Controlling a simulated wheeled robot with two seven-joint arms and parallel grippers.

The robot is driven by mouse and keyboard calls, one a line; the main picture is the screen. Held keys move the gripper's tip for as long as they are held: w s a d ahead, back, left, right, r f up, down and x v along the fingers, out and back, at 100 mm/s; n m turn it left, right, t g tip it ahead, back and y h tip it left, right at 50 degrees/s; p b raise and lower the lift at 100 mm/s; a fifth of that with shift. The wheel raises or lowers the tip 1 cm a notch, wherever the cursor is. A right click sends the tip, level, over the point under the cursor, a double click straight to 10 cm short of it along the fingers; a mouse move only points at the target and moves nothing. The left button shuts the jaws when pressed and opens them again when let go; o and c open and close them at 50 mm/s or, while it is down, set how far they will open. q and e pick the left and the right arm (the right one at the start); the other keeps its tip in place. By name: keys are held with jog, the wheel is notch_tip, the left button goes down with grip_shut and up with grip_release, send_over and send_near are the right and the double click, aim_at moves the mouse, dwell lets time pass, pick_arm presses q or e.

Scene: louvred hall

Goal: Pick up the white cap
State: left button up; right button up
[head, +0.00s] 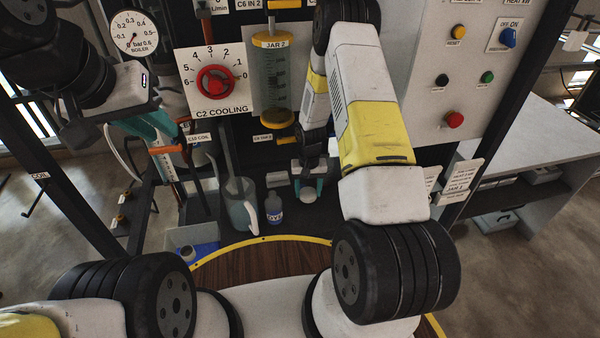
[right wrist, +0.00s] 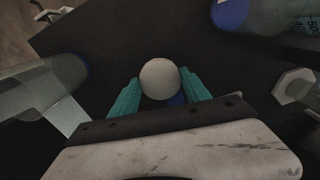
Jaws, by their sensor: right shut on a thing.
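The white cap (head: 308,194) is a small round pale thing low over the dark bench in the head view. In the right wrist view the cap (right wrist: 160,78) sits between the two teal fingers, which touch its sides. My right gripper (right wrist: 158,92) is shut on it; it also shows in the head view (head: 309,188). I cannot tell whether the cap touches the bench. My left gripper (head: 152,126) is at the upper left, far from the cap; its fingers overlap there, so its opening is unclear.
A clear jug (head: 241,206) and a small blue-labelled bottle (head: 273,209) stand left of the cap. A pale tray (head: 174,236) is at lower left. A panel with a red COOLING knob (head: 215,82) and JAR 2 (head: 273,80) rise behind. A white hexagonal piece (right wrist: 295,87) lies nearby.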

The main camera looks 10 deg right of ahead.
jog(key=s+r, duration=0.2)
jog(key=s, duration=1.4)
jog(key=shift+d+r, duration=0.2)
jog(key=shift+d, duration=0.05)
notch_tip(320, 180, up, 5)
